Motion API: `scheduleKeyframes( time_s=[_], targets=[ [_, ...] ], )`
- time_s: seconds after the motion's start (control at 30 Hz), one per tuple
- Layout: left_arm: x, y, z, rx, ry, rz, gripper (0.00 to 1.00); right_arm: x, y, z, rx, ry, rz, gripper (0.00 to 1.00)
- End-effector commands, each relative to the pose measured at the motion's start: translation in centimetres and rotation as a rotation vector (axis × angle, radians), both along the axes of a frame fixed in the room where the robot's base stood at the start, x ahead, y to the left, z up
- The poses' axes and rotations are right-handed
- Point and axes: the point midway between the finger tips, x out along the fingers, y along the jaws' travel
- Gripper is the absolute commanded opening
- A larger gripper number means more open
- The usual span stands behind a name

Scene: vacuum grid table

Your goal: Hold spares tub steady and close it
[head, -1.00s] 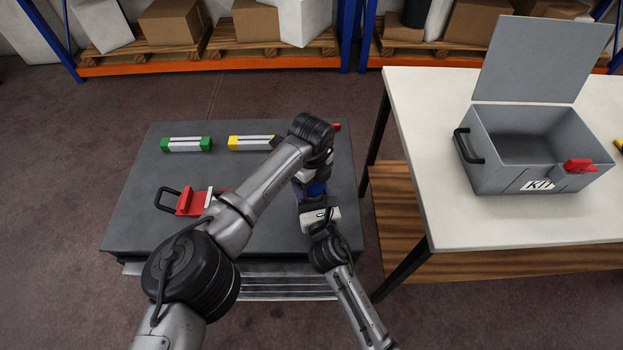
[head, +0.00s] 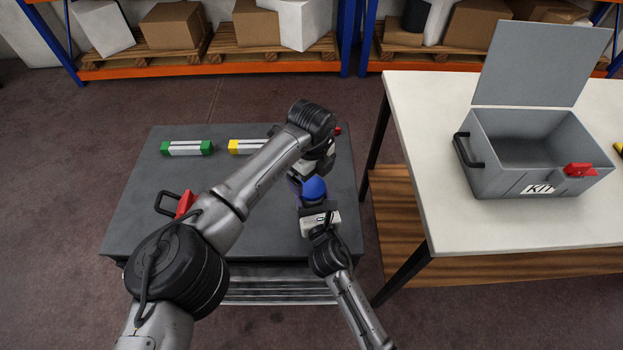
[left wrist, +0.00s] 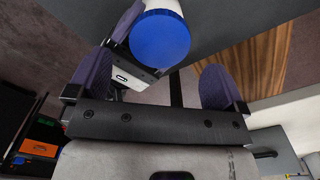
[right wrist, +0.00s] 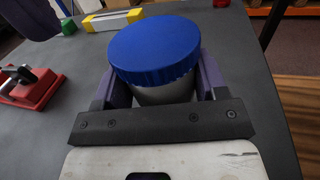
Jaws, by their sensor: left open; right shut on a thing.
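The spares tub, a pale cylinder (right wrist: 165,95) with a ribbed blue lid (right wrist: 155,48), is held upright at the right side of the dark grid table. The lid sits on top of the tub; I cannot tell how tight it is. My right gripper (head: 318,212) is shut on the tub body, one finger on each side below the lid. My left gripper (head: 312,172) is open and empty just beyond the tub, apart from the lid. In the left wrist view the blue lid (left wrist: 160,38) shows ahead of the open fingers (left wrist: 155,78).
The dark table (head: 135,220) also holds a green-ended block (head: 187,148), a yellow-ended block (head: 240,146) and a red clamp with a black handle (head: 184,204), partly behind my left arm. A white table (head: 440,220) with an open grey KIT box (head: 490,180) stands right.

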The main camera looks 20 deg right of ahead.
Motion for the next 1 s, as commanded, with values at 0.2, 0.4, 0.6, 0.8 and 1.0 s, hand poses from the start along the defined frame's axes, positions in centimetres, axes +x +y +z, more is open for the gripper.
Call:
scheduleKeyframes(
  time_s=[0.2, 0.4, 0.6, 0.8, 1.0],
  targets=[
    [0.0, 0.0, 0.2, 0.000, 0.001, 0.001, 0.98, 0.0, 0.0, 0.0, 0.000, 0.000, 0.000, 0.00],
    [0.1, 0.0, 1.9, -0.001, -0.005, 0.001, 0.94, 0.0, 0.0, 0.0, 0.000, 0.000, 0.000, 0.00],
    [0.1, 0.0, 3.7, -0.001, -0.001, 0.000, 0.94, 0.0, 0.0, 0.0, 0.000, 0.000, 0.000, 0.00],
    [0.0, 0.0, 3.7, 0.000, 0.001, 0.000, 0.94, 0.0, 0.0, 0.0, 0.000, 0.000, 0.000, 0.00],
    [0.0, 0.0, 3.1, 0.000, 0.001, 0.001, 0.94, 0.0, 0.0, 0.0, 0.000, 0.000, 0.000, 0.00]
  ],
)
